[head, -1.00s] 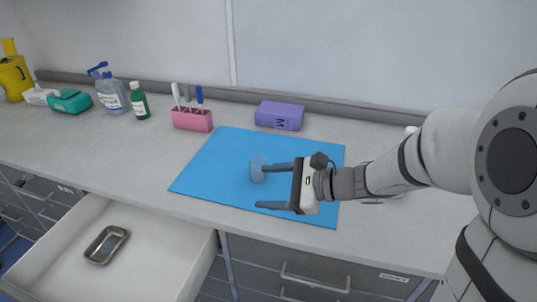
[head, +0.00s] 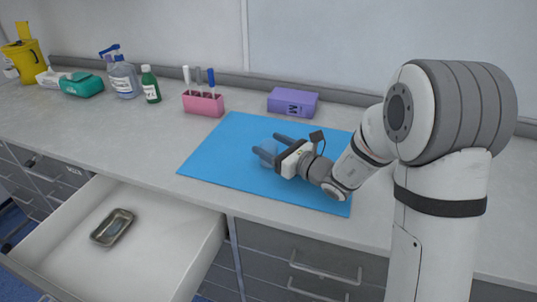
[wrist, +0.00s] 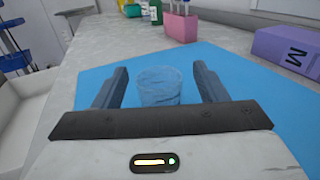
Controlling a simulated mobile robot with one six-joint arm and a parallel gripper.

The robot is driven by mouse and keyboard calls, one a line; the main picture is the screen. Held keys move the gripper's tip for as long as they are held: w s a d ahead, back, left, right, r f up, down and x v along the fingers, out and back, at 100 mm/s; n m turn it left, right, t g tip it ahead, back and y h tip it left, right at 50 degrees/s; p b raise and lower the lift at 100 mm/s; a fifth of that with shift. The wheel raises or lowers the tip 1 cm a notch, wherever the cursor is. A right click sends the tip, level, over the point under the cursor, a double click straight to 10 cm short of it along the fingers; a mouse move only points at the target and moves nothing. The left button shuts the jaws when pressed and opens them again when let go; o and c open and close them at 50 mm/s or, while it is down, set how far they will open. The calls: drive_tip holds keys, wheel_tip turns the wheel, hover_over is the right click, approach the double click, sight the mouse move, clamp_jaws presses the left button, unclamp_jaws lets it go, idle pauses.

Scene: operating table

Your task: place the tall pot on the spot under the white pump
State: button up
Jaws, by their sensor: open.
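The pot (head: 266,157) is a clear, bluish tumbler standing on the blue mat (head: 215,165). In the head view the fingers partly cover it. In the wrist view the pot (wrist: 158,86) stands upright between the two fingers of my gripper (wrist: 158,90), with a gap on each side. My gripper (head: 270,145) is open, low over the mat, its fingers reaching to either side of the pot. I cannot make out a white pump or a spot under it; my arm covers part of the right side of the counter.
A purple box (head: 293,102) and a pink holder with pens (head: 203,102) stand behind the mat. A green bottle (head: 150,85) and a blue-topped pump bottle (head: 124,77) stand further left. An open drawer (head: 165,250) holding a metal tray (head: 98,236) juts out at the front left.

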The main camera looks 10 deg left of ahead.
drive_tip(key=shift+w+a, duration=0.2)
drive_tip(key=shift+a, duration=0.3)
drive_tip(key=shift+r, duration=0.15)
drive_tip(key=c, duration=1.2)
